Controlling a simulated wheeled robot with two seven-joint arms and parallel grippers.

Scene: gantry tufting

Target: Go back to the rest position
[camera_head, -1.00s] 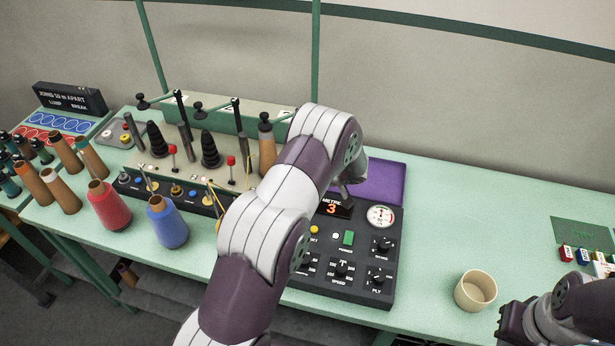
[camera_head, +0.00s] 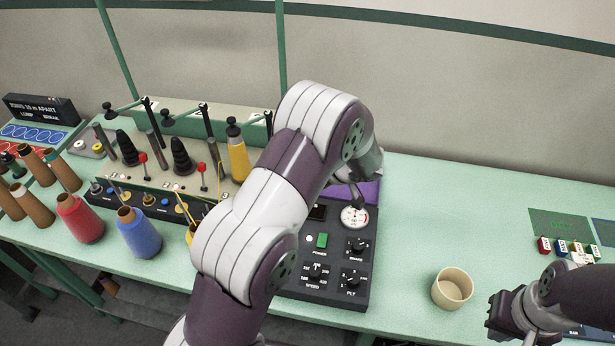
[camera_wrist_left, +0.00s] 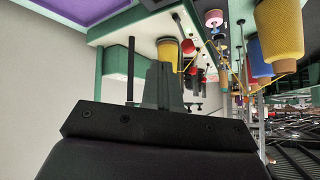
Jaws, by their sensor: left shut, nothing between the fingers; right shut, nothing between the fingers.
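My left arm rises from the bottom middle of the head view across the winding machine (camera_head: 112,200). Its gripper (camera_head: 357,198) is small and partly hidden behind the arm there, over the control panel's back edge. In the left wrist view the left gripper's fingers (camera_wrist_left: 165,85) are together with nothing between them. My right gripper (camera_head: 508,312) is at the lower right of the head view, shut and empty, to the right of a beige cup (camera_head: 452,288) and apart from it.
The control panel (camera_head: 330,292) sits beside the machine, with a purple pad (camera_head: 369,193) behind it. A yellow cone (camera_head: 238,160), a red cone (camera_head: 80,220) and a blue cone (camera_head: 138,233) stand to the left. Small coloured blocks (camera_head: 560,246) lie far right. The bench (camera_head: 450,200) is clear behind the cup.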

